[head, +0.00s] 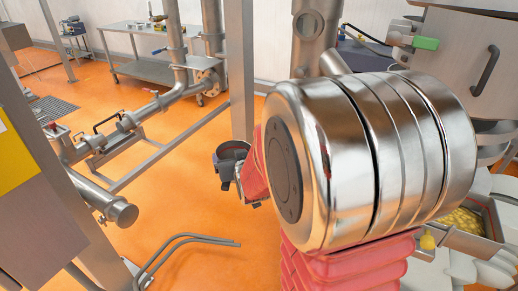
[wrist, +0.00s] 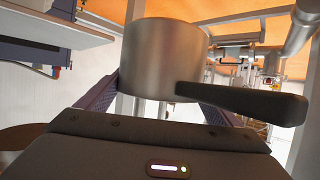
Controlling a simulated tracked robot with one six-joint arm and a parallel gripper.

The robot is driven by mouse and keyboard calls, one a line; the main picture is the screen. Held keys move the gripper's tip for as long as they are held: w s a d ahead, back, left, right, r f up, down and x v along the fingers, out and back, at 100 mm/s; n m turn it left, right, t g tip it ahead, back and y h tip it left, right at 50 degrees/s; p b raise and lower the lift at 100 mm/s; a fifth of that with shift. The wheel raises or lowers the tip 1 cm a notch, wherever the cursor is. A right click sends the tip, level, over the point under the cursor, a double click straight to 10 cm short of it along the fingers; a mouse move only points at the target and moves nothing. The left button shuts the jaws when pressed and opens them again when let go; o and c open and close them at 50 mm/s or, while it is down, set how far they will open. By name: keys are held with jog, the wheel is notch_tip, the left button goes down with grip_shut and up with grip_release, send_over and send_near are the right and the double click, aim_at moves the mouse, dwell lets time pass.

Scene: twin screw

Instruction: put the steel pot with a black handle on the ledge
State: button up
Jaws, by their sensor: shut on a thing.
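The steel pot (wrist: 163,58) fills the upper middle of the wrist view, with its black handle (wrist: 250,101) pointing right. My gripper (wrist: 152,90) is shut on the pot, with one dark finger at each side of its body. In the head view, a small dark round shape (head: 231,154) shows at the end of my red-sleeved arm. I cannot tell there which part is pot and which is gripper. I cannot make out for certain which surface is the ledge.
Steel pipework (head: 140,118) on a frame runs along the left. An upright post (head: 240,75) stands just behind the arm's end. A steel table (head: 150,70) stands at the back by the wall.

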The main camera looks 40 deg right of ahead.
jog(key=w+a+f+n+y, duration=0.2)
jog(key=w+a, duration=0.2)
jog(key=a, duration=0.5)
jog(key=shift+w+a+t, duration=0.15)
jog(key=shift+w+t, duration=0.1)
jog(key=shift+t, duration=0.15)
jog(key=w+a+y, duration=0.1)
jog(key=a, duration=0.3)
jog(key=w+a+f+n+y, duration=0.1)
jog(key=a, duration=0.3)
jog(key=w+a+f+n, duration=0.1)
jog(key=a, duration=0.2)
jog(key=shift+a+f+y, duration=0.2)
jog(key=shift+a+y, duration=0.2)
jog(key=shift+d, duration=0.2)
